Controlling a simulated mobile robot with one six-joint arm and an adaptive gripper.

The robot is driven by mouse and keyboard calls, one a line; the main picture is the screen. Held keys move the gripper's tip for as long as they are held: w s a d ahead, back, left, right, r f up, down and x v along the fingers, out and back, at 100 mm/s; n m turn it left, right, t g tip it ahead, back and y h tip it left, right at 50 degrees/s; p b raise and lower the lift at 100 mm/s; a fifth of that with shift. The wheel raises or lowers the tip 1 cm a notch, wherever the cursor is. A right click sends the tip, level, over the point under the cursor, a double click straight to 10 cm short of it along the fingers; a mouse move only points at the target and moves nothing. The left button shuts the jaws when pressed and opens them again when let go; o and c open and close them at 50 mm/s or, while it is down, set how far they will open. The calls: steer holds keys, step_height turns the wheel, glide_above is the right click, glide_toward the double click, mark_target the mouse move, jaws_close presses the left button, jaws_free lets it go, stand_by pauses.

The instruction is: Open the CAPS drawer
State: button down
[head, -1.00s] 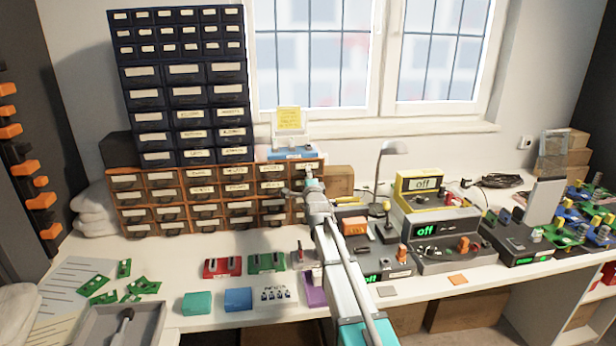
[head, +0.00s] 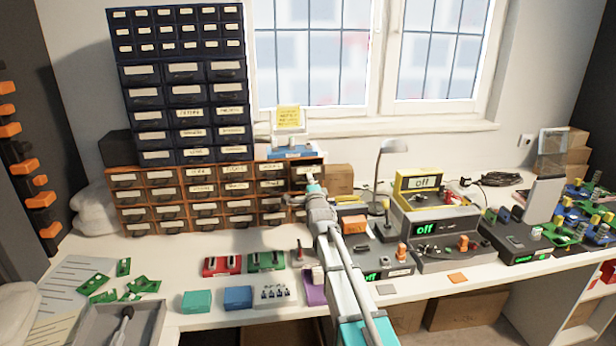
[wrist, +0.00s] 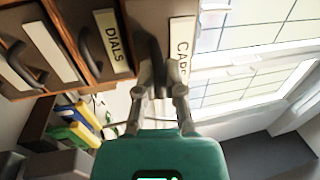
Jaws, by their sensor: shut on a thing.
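The CAPS drawer (wrist: 181,48) shows in the wrist view, turned sideways, with its white label partly cut off by my gripper. Its dark curved handle (wrist: 154,50) lies between my fingers. My gripper (wrist: 160,75) is shut on that handle. In the head view my gripper (head: 311,190) is at the right end of the orange-brown drawer cabinet (head: 213,191), by its upper rows. My arm hides part of the drawer fronts there. I cannot tell how far the CAPS drawer stands out.
The DIALS drawer (wrist: 113,40) is beside the CAPS drawer. A dark blue drawer cabinet (head: 186,100) stands on top. A cardboard box (head: 339,180) and a lamp (head: 391,147) are to the right. Small boxes and devices fill the bench front.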

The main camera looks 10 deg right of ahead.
steer(key=s, duration=0.7)
steer(key=c, duration=0.7)
jaws_free()
steer(key=shift+w, duration=0.15)
